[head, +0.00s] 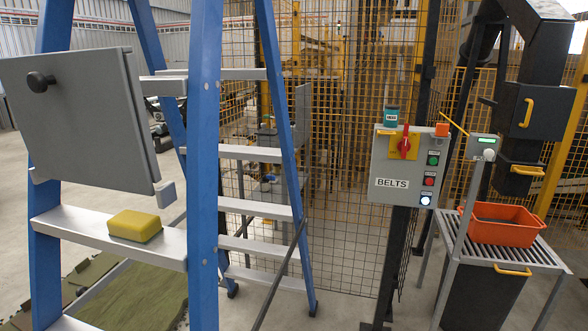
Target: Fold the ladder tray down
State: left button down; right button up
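The ladder tray (85,125) is a flat grey panel at the left. It stands close to upright, tilted slightly, in front of the ladder's blue rails. A round black knob (38,82) sits near its upper left corner. The blue stepladder (203,150) stands open with grey treads. A small grey bracket (166,194) shows at the tray's lower right, and another piece shows at its lower left. Neither of my grippers is in view, and nothing is seen touching the tray.
A yellow block (134,226) lies on the ladder tread (80,226) below the tray. A grey BELTS control box (402,168) hangs on a dark post at right. An orange bin (498,224) rests on a slatted stand (510,252). Wire fencing (345,200) stands behind.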

aim_at(81, 116)
jog(key=u, duration=1.35)
